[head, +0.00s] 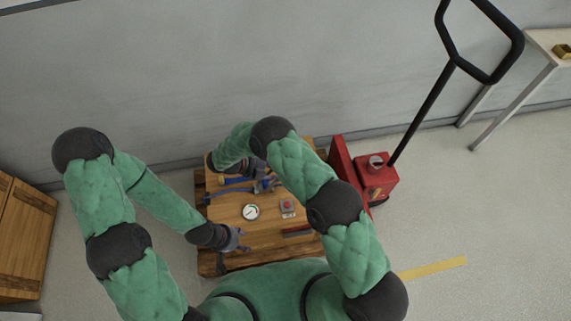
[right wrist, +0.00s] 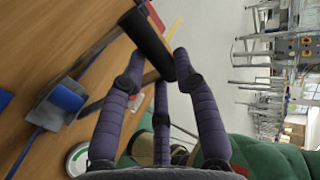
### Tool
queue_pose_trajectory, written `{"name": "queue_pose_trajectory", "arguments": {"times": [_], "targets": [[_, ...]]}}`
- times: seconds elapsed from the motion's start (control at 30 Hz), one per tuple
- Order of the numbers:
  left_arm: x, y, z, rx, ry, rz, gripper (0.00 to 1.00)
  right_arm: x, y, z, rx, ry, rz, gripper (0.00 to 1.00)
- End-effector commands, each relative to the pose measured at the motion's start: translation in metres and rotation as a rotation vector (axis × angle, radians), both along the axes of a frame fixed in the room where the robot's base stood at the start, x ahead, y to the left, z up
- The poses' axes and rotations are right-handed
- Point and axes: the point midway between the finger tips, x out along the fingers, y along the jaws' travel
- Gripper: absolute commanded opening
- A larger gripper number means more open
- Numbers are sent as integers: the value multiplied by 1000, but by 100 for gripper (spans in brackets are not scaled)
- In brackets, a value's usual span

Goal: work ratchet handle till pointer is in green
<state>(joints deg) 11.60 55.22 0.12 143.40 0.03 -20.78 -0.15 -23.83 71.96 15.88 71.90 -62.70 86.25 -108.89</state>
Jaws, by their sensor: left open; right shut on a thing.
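The ratchet's black handle (right wrist: 148,42) shows in the right wrist view, between the purple fingers of my right gripper (right wrist: 160,68), which is shut on it. A blue part (right wrist: 65,100) of the ratchet lies beside it on the wooden top. In the head view the blue ratchet (head: 266,185) is partly hidden by my right arm. The round white gauge (head: 251,212) sits in front of it; its pointer is too small to read for certain. Part of the gauge (right wrist: 76,158) shows in the right wrist view. My left gripper (head: 240,240) is open and empty near the front edge, apart from the gauge.
The wooden crate top (head: 225,212) bears a small grey and red block (head: 288,207) and a dark red bar (head: 298,231). A red pallet jack (head: 376,180) stands to the right. A wooden cabinet (head: 22,240) is at left. A wall runs behind.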

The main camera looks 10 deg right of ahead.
Motion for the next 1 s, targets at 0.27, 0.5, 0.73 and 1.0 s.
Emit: {"name": "queue_pose_trajectory", "arguments": {"times": [0.27,0.5,0.73,1.0], "targets": [[-1,0,-6,0,2,-1,53,9,38,10,22,-34,15,0],[-1,0,-11,0,1,0,53,7,53,8,20,-28,14,0],[-1,0,-13,0,1,0,53,6,60,5,18,-23,13,0],[0,0,-14,0,1,0,53,4,61,2,16,-18,12,0]]}}
